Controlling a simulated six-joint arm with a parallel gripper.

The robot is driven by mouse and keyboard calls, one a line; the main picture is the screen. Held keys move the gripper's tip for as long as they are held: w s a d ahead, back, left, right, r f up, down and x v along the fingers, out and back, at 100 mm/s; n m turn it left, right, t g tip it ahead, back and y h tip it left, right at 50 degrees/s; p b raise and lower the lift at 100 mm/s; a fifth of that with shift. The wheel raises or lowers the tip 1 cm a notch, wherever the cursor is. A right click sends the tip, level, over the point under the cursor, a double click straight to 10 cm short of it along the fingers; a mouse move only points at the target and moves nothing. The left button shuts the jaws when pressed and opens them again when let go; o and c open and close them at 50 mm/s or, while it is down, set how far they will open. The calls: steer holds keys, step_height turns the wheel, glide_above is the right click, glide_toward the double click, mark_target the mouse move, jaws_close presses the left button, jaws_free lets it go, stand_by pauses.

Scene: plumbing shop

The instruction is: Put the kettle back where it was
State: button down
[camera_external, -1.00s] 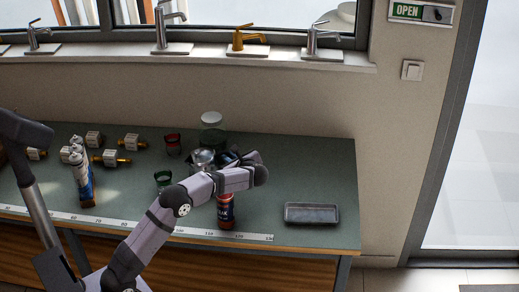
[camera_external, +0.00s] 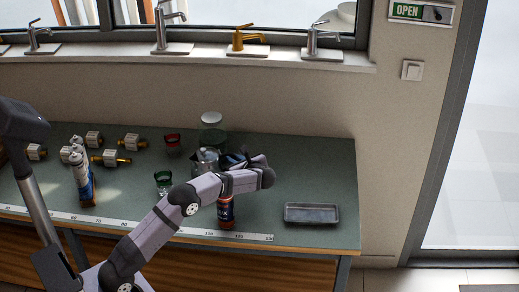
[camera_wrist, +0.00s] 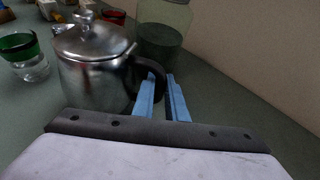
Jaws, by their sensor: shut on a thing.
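The kettle is a shiny metal pot with a lid and a black handle. It shows in the wrist view (camera_wrist: 90,65) at upper left and in the external view (camera_external: 205,160) on the bench's middle, partly behind my arm. My gripper (camera_wrist: 166,84) has its blue fingers shut on the kettle's black handle, at the pot's right side. In the external view my gripper (camera_external: 236,160) is just right of the pot. The kettle looks upright; its underside is hidden, so I cannot tell whether it touches the bench.
A large glass jar (camera_external: 212,138) stands close behind the kettle. A green-rimmed glass (camera_external: 163,181) and a red-rimmed glass (camera_external: 172,141) stand to the left. A can with a red and blue label (camera_external: 226,212) is in front. A grey tray (camera_external: 312,213) lies right, with clear bench around it.

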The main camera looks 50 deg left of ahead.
steer(key=w+d+r+m+t+h+p, duration=0.1)
steer(key=w+d+r+m+t+p, duration=0.15)
steer(key=r, duration=0.35)
steer(key=w+d+r+m+t+h+p, duration=0.1)
steer(key=w+d+r+m+t+p, duration=0.1)
steer(key=w+d+r+p, duration=0.3)
steer(key=w+d+f+m+t+h+b, duration=0.2)
steer(key=w+d+f+m+t+h, duration=0.15)
steer(key=d+m+t, duration=0.2)
steer(key=shift+n+g+h, duration=0.35)
steer(key=shift+n+g, duration=0.15)
steer(key=shift+w+d+f, duration=0.1)
steer(key=shift+d+f, duration=0.1)
steer(key=shift+f, duration=2.15)
steer(key=shift+d+f, duration=0.15)
steer(key=shift+f, duration=2.15)
steer(key=shift+f+b, duration=0.15)
steer(key=shift+b, duration=0.3)
steer(key=c, duration=1.8)
jaws_free()
steer(key=shift+o, duration=0.2)
steer(key=shift+p, duration=0.3)
